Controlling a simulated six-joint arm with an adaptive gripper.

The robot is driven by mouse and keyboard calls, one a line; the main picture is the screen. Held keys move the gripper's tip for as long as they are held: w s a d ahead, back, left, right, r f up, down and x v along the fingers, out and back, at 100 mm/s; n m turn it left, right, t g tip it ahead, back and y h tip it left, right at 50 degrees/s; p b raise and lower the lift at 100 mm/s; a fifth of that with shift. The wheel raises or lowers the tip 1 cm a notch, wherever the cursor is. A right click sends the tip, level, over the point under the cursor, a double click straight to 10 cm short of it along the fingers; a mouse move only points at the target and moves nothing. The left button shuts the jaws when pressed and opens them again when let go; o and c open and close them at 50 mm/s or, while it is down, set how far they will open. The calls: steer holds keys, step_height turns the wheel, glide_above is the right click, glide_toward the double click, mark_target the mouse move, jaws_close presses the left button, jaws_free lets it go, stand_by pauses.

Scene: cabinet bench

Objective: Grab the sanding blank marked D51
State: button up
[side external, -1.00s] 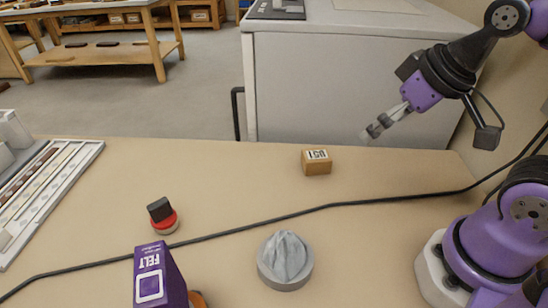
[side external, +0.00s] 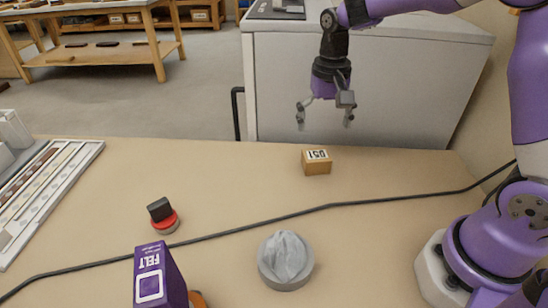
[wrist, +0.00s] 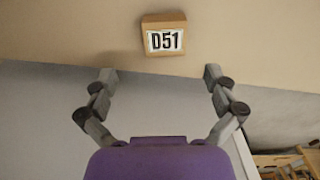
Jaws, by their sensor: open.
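The sanding blank marked D51 (side external: 317,163) is a small tan block with a white label on top. It sits on the bench near its far edge in the side view. In the wrist view the block (wrist: 163,35) is at the top centre with its D51 label readable. My gripper (side external: 325,120) is open and empty, pointing down above and beyond the block, apart from it. In the wrist view the fingertips of my gripper (wrist: 161,76) are spread wide, with the block ahead of the gap between them.
A black cable (side external: 330,206) runs across the bench. A grey round dish with a cloth (side external: 285,262), a purple felt box (side external: 160,278), a red and black stacked piece (side external: 163,216) and a white tray (side external: 92,158) stand nearer or left. The bench around the block is clear.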

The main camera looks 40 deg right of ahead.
mark_target(317, 154)
steer(key=f, duration=0.8)
steer(key=shift+w+a+f, duration=0.2)
steer(key=shift+w+f, duration=0.05)
steer(key=shift+f, duration=0.05)
steer(key=c, duration=1.2)
